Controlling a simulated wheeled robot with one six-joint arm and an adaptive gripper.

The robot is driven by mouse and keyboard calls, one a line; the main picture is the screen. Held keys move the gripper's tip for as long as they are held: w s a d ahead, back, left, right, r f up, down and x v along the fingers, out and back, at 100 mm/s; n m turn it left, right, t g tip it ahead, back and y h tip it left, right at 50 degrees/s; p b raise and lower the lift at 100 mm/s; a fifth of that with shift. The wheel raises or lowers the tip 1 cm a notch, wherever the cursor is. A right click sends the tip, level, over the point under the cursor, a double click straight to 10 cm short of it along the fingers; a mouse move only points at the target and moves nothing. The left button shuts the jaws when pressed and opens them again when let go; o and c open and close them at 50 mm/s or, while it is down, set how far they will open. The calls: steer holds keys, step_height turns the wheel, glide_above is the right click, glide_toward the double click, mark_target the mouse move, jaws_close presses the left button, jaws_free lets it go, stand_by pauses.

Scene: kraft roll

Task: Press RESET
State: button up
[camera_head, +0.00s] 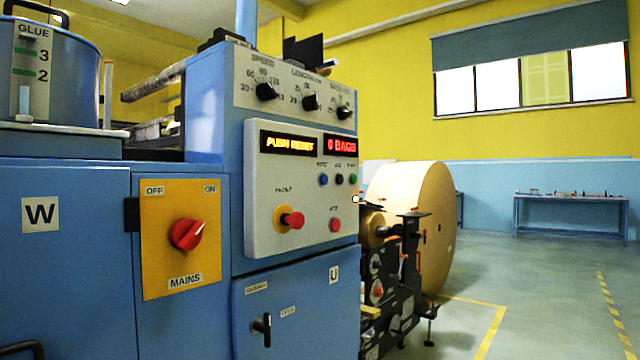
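The light grey control panel (265,185) is on the front of the blue machine, right of centre. Its left display (287,144) reads "PUSH RESET" and its right display (340,146) reads "0 BAGS". Below the displays is a row of small buttons: a blue button (323,180), a dark button (339,180) and a green button (352,179). The label above the blue button looks like "RESET" but is blurred. Lower down are a red mushroom knob (293,220) on a yellow base and a red button (335,225). My gripper is not in view.
A red mains switch (186,234) sits on a yellow plate at left. Dials (311,102) line the upper panel. A door handle (263,329) sticks out below. A large kraft roll (412,215) stands behind at right. Open floor (540,290) lies at right.

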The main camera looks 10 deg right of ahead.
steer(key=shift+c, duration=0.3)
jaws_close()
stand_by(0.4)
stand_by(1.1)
